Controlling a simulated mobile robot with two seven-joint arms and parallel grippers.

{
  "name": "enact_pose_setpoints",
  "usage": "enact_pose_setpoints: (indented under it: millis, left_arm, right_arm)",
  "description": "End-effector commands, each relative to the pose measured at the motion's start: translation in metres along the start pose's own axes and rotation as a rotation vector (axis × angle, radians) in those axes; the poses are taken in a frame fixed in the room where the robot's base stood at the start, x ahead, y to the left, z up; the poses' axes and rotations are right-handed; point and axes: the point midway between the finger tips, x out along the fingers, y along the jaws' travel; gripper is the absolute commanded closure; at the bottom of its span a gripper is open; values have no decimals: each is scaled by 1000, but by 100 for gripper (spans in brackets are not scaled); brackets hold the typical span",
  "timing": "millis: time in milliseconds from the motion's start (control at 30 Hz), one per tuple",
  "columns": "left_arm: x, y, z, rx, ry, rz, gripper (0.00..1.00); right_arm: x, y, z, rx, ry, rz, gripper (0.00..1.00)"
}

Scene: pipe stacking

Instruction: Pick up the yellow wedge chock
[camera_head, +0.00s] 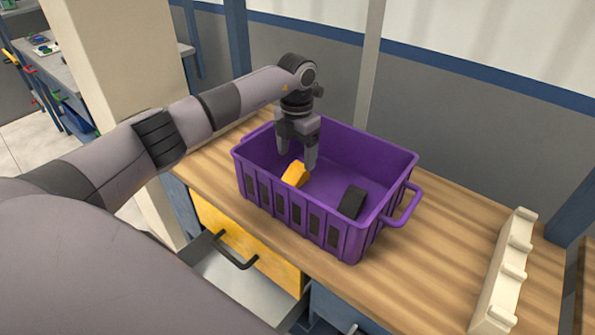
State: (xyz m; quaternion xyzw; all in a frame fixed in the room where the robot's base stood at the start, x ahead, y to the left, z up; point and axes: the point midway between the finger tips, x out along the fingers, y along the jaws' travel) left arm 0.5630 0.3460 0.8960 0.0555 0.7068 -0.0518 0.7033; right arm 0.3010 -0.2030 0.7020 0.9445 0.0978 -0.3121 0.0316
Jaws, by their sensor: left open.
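The yellow wedge chock (295,173) lies inside the purple crate (338,232), near its left end. The crate's near wall hides its lower part. My left gripper (298,158) reaches down into the crate from above, with its fingers apart. Its fingertips are just above and around the yellow chock in the picture; I cannot tell whether they touch it. Nothing is held in the fingers. My right gripper is not in view.
A black wedge chock (352,201) lies in the crate's right part. The crate stands on a wooden worktop (440,262) and has a handle on its right end. A cream notched rack (506,275) stands at the right. An open drawer (235,275) is below the worktop.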

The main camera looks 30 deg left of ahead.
Motion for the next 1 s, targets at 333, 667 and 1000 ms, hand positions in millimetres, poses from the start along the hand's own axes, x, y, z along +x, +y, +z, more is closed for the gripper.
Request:
enact_pose_setpoints:
  millis: [333,667,1000]
  left_arm:
    - [48,-1,1,2,-1,-5,22]
    - [58,-1,2,3,-6,-5,22]
    - [57,-1,2,3,-6,-5,80]
  right_arm:
    - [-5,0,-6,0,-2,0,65]
    - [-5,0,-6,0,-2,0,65]
    - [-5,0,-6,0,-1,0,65]
